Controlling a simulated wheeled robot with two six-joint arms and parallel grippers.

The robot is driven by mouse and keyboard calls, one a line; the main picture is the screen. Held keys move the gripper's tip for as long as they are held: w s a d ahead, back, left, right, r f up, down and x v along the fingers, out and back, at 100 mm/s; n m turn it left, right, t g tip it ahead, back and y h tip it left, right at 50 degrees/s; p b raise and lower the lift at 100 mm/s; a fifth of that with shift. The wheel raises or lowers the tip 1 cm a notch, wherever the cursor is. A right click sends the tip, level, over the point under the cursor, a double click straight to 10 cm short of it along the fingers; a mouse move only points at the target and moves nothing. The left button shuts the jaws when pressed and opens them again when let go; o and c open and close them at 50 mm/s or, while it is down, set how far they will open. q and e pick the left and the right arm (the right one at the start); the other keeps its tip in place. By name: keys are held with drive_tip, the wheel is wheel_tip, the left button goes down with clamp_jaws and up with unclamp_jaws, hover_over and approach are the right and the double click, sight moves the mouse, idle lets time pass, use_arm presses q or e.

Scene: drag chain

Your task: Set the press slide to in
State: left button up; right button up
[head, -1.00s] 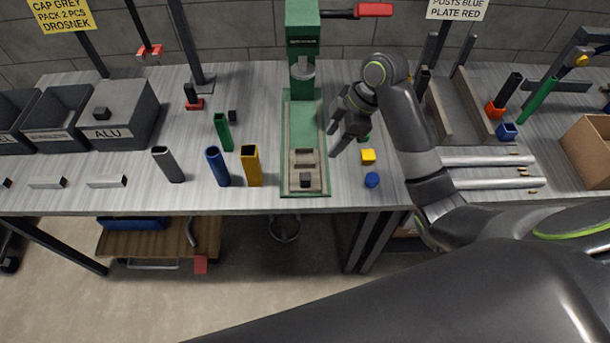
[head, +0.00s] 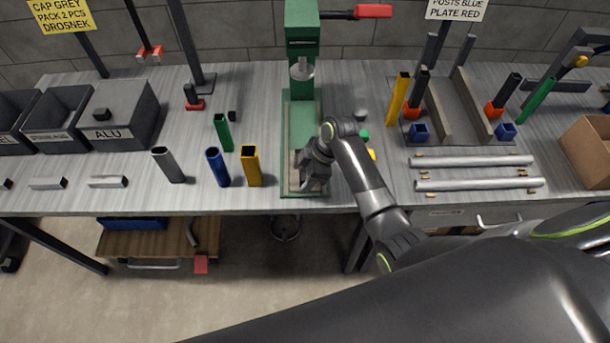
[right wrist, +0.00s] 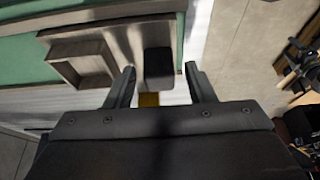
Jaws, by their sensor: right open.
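The green press (head: 302,45) stands at the middle back of the table, with its green base (head: 288,120) running toward the front edge. The press slide (head: 292,172) is at the front end of this base, away from the ram, and is partly hidden by my right gripper (head: 308,185). In the right wrist view the slide (right wrist: 82,62) shows a square pocket and a black knob (right wrist: 158,66). My right gripper (right wrist: 158,88) is open, with its fingertips on either side of the knob's near part. I cannot tell whether they touch it. My left gripper is not in view.
Yellow (head: 251,166), blue (head: 217,167) and grey (head: 168,164) tubes stand left of the slide. A green tube (head: 223,132) stands behind them. Silver rods (head: 475,185) lie to the right. The table's front edge is close to the slide.

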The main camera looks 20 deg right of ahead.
drive_tip(key=shift+a+f, duration=0.1)
drive_tip(key=shift+f, duration=0.15)
